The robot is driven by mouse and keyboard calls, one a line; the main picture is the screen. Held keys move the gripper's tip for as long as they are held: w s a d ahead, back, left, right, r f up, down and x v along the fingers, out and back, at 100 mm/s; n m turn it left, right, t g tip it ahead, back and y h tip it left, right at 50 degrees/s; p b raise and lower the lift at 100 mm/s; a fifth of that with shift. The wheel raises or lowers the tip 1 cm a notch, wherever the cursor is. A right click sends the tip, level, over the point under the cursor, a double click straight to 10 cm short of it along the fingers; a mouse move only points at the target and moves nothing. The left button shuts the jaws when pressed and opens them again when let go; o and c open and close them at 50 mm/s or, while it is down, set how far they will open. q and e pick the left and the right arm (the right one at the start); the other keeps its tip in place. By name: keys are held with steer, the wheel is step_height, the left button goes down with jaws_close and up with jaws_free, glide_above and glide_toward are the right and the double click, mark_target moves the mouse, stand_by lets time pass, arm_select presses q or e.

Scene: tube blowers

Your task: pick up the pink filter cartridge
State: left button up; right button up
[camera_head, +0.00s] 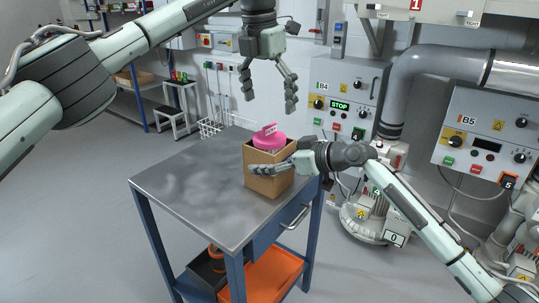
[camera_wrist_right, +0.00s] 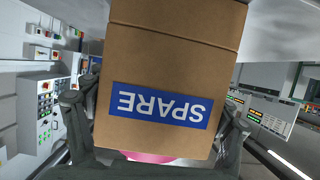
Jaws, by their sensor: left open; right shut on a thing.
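The pink filter cartridge (camera_head: 268,138) stands in an open cardboard box (camera_head: 270,186), with its pink top above the rim and its lower part hidden. The box is at the right end of the metal table. My right gripper (camera_head: 268,169) is shut on the box, with fingers across its near side. In the right wrist view the box (camera_wrist_right: 175,50) fills the middle between the fingers, its blue SPARE label upside down, and a bit of pink cartridge (camera_wrist_right: 150,157) shows below. My left gripper (camera_head: 269,101) is open and empty, pointing down above the cartridge, apart from it.
The table top (camera_head: 190,190) left of the box is bare. Below it are an orange tray (camera_head: 268,275) and a dark bin. Control panels B4 (camera_head: 345,90) and B5 (camera_head: 490,135), with large grey pipes (camera_head: 430,65), stand behind and right. A step stool (camera_head: 178,110) is at the back left.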

mark_target(269, 125)
arm_select(q)
steer(key=shift+w+d+f, duration=0.1)
steer(key=shift+w+f, duration=0.15)
steer(key=shift+f, duration=1.55)
steer(key=shift+w+f, duration=0.2)
steer(key=shift+f, duration=1.55)
steer(key=shift+c, duration=0.6)
